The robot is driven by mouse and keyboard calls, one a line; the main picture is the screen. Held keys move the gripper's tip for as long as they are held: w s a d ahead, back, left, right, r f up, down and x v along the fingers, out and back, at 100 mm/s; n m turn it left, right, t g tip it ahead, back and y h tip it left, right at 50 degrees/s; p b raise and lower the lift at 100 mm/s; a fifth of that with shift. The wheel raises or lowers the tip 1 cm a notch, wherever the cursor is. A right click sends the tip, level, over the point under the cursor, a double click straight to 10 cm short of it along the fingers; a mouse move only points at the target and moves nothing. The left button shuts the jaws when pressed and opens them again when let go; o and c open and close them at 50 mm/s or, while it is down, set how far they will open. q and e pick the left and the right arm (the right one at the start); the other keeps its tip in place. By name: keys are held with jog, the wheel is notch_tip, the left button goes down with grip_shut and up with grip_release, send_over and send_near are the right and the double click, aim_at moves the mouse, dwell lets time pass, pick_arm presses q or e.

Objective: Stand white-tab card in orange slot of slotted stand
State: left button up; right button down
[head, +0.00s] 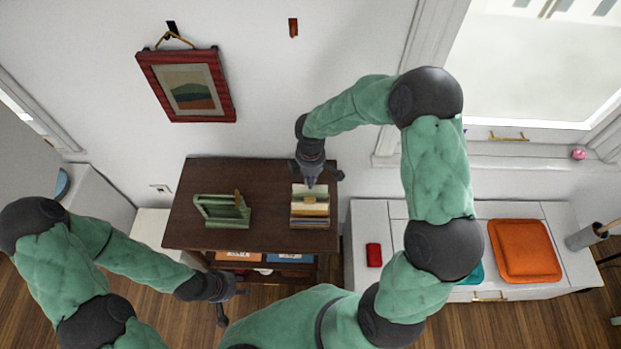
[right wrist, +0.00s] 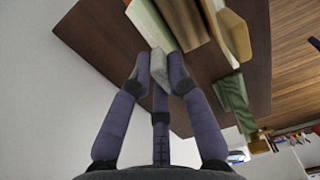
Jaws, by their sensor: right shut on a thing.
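The green slotted stand (head: 207,222) is on the left half of the dark wooden top, with an orange-brown marker (head: 238,197) at its right part. A holder with several upright cards (head: 310,208) is on the right half. My right gripper (head: 311,184) is at the holder's back edge. In the right wrist view its fingers (right wrist: 160,78) are shut on a pale grey-white tab (right wrist: 160,64), beside the cream and brown cards (right wrist: 180,22). The rest of that card is hidden. My left gripper (head: 232,300) is open and empty, low in front of the furniture.
The dark wooden top (head: 262,180) has clear room between stand and holder. A framed picture (head: 190,87) hangs on the wall behind. A white bench with a red item (head: 374,254) and an orange cushion (head: 525,250) is at the right.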

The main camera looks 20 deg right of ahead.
jog(key=shift+r, duration=0.1)
jog(key=c, duration=1.2)
grip_release()
jog(key=shift+r, duration=0.25)
notch_tip(320, 180, up, 12)
jog(key=shift+f+p, duration=0.25)
jog(key=shift+p, duration=0.55)
